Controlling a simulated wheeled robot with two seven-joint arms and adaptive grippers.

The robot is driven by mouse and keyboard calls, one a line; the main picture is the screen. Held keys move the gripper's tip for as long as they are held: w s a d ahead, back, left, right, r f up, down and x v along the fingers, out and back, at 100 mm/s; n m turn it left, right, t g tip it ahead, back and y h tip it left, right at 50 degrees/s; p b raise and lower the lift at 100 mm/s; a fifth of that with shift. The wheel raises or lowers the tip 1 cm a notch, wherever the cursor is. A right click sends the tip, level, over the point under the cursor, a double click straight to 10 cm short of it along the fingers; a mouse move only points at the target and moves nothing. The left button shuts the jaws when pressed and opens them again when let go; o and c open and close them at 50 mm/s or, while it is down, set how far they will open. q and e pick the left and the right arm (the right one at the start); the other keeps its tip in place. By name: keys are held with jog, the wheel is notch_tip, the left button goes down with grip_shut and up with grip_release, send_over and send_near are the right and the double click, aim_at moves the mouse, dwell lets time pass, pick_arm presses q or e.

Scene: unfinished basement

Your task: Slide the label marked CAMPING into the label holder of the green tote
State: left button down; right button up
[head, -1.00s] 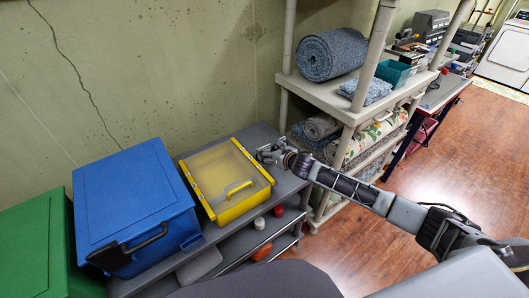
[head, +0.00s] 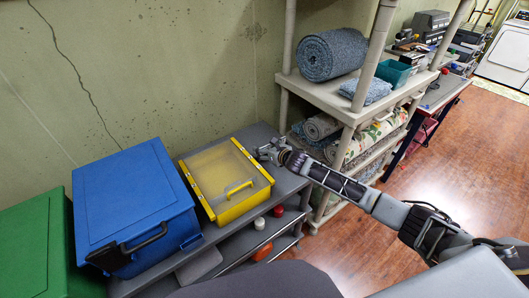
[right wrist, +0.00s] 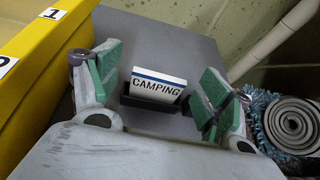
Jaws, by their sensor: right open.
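The white label marked CAMPING (right wrist: 158,84), with a blue stripe along its top, stands upright in a small black stand (right wrist: 150,98) in the right wrist view. My right gripper (right wrist: 161,80) is open, with one green-padded finger on each side of the label, apart from it. In the head view my right gripper (head: 270,151) is just right of the yellow tote, over the grey shelf top; the label cannot be made out there. The green tote (head: 30,245) is at the far left; its label holder does not show. My left gripper is not in view.
A blue tote (head: 135,195) and a yellow tote with a clear lid (head: 225,172) stand on the grey shelf unit (head: 255,135). A beige rack (head: 325,95) with rolled rugs (head: 332,54) stands to the right. Open wooden floor lies front right.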

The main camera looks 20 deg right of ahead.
jog(key=shift+c, duration=0.2)
jog(key=c, duration=1)
jog(key=shift+o, duration=0.2)
jog(key=shift+r, duration=0.1)
notch_tip(320, 180, up, 10)
jog(key=shift+f+p, duration=0.1)
jog(key=shift+p, duration=0.5)
